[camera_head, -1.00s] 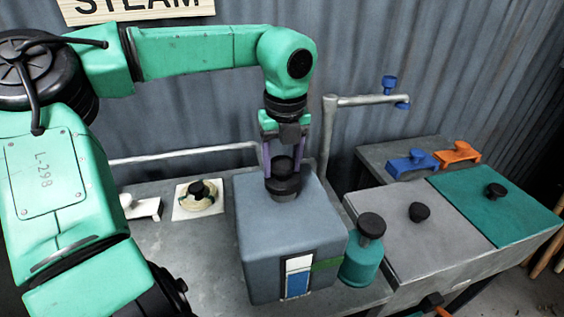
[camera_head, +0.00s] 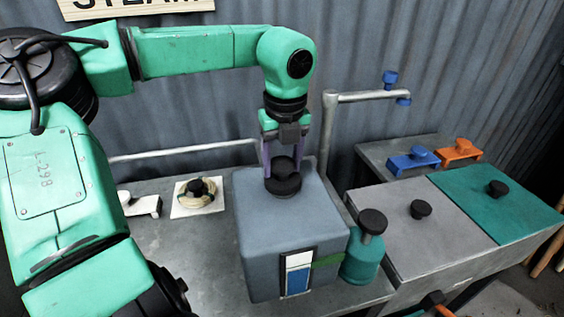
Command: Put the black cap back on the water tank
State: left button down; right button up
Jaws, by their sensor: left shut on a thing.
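The water tank (camera_head: 290,227) is a blue-grey box with a blue and white level window on its front. It stands on the metal bench in the middle of the head view. The black cap (camera_head: 284,186) is a round disc with a knob, on the tank's top towards the back. My left gripper (camera_head: 283,165) points straight down from above, with its purple fingers on either side of the knob, shut on it. The cap looks level and seems to rest on the tank top. The opening beneath it is hidden, so I cannot tell how fully it is seated.
A teal bottle with a black top (camera_head: 363,256) stands close to the tank's right side. A grey lid (camera_head: 408,242) and a green lid (camera_head: 510,213) lie further right. A pipe (camera_head: 330,140) rises behind the tank. A pale square plate (camera_head: 181,207) lies to its left.

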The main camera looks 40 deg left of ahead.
pick_arm(q)
jog(key=shift+c, duration=0.2)
grip_release()
jog(key=shift+o, duration=0.2)
